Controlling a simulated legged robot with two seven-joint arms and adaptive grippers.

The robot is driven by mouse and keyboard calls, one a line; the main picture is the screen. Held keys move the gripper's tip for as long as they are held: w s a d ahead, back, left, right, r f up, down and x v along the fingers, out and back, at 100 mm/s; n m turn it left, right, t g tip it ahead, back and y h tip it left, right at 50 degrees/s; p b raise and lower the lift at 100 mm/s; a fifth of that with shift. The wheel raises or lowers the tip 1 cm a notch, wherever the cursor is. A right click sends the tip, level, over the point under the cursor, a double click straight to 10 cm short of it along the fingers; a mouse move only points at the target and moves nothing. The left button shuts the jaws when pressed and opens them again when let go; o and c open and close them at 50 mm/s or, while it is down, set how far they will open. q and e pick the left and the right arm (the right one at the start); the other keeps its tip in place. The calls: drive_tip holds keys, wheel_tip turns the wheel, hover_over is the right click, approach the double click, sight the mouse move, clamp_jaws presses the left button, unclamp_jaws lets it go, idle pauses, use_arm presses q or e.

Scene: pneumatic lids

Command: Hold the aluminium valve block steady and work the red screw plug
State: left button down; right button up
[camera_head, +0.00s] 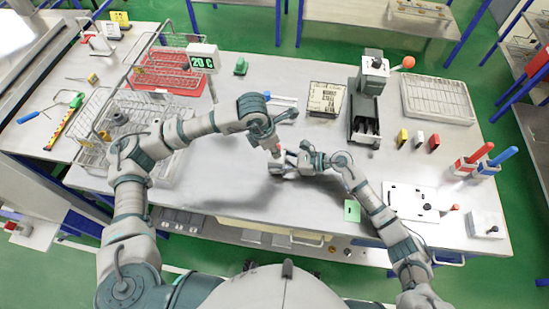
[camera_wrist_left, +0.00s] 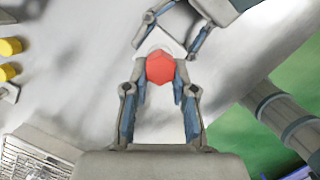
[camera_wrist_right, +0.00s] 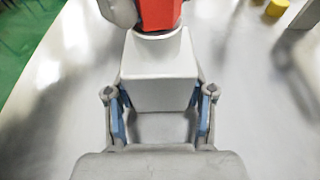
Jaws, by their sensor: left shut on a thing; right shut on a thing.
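The aluminium valve block (camera_wrist_right: 160,75) is a pale grey block in the right wrist view, between the fingers of my right gripper (camera_wrist_right: 160,105), which is shut on it. The block also shows in the head view (camera_head: 277,169), near the middle of the table. The red screw plug (camera_wrist_left: 160,67) has a hexagonal head and sits between the fingertips of my left gripper (camera_wrist_left: 160,85), which is shut on it from above. In the right wrist view the plug (camera_wrist_right: 158,14) stands on top of the block. Its lower end and thread are hidden.
A small green block (camera_head: 352,211) lies to the right, near the front edge. Wire baskets (camera_head: 100,120) stand at the left. A dark toggle press (camera_head: 367,100) stands behind.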

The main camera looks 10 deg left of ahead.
use_arm(q)
drive_tip(key=n, duration=0.4)
drive_tip(key=shift+s+d+t+y, duration=0.15)
drive_tip(key=shift+d+t+y, duration=0.15)
drive_tip(key=shift+t, duration=0.1)
drive_tip(key=c, duration=0.9)
unclamp_jaws()
drive_tip(key=shift+a, duration=0.1)
drive_tip(key=shift+c, duration=0.6)
drive_tip(key=m, duration=0.2)
drive_tip(key=shift+w+a+m, duration=0.2)
drive_tip(key=shift+m, duration=0.1)
drive_tip(key=m, duration=0.2)
drive_tip(key=m+g+h, duration=0.1)
drive_tip(key=m, duration=0.2)
drive_tip(key=shift+w+a+g, duration=0.1)
drive_tip(key=shift+w+g, duration=0.05)
drive_tip(key=shift+g, duration=0.15)
